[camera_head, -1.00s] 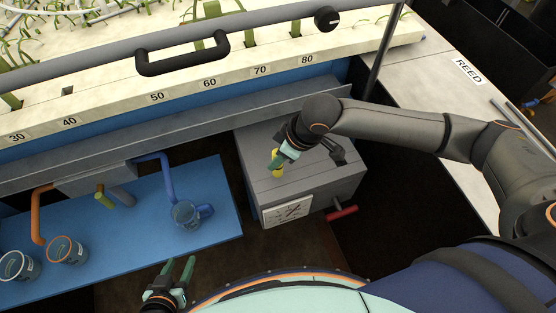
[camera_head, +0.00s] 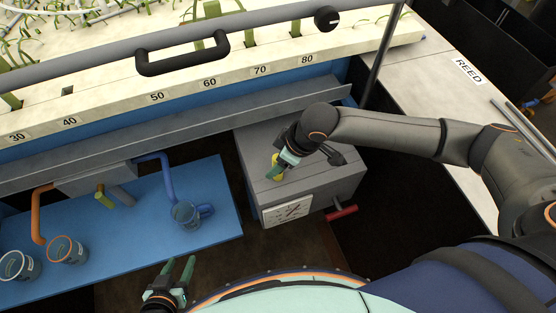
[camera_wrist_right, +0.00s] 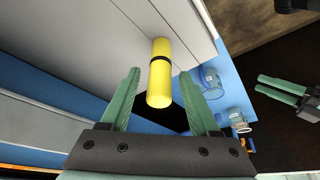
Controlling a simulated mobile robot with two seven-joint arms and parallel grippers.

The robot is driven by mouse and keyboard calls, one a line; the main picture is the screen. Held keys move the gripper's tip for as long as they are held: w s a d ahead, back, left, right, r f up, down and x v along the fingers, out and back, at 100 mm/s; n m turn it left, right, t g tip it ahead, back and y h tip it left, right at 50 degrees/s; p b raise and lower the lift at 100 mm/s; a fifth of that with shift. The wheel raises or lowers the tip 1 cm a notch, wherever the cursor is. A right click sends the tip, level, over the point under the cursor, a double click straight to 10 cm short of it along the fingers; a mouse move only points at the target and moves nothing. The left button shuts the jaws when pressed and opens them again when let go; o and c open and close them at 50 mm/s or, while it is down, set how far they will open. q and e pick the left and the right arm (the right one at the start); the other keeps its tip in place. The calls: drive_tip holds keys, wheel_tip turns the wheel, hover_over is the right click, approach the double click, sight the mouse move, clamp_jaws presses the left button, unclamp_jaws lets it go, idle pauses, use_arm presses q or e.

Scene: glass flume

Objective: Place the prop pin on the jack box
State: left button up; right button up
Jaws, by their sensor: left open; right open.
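The prop pin (camera_wrist_right: 160,75) is a yellow cylinder with a black band. It appears to stand upright on the grey top of the jack box (camera_head: 253,160). In the head view the pin (camera_head: 277,171) is partly hidden by my right gripper (camera_head: 284,163). In the right wrist view my right gripper (camera_wrist_right: 159,76) is open, with a finger on each side of the pin and a gap to both. The box (camera_wrist_right: 115,35) fills the upper left there. My left gripper (camera_head: 181,271) is open and empty, low in the head view, left of the box.
The box has a dial on its front and a red handle (camera_head: 342,213) at its right side. A blue shelf (camera_head: 130,250) with several clear cups and bent pipes lies left. The flume rail with numbered marks runs behind.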

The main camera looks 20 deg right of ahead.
drive_tip(key=shift+r, duration=0.1)
drive_tip(key=p+v, duration=0.1)
drive_tip(key=v, duration=1.1)
drive_tip(key=shift+a, duration=0.15)
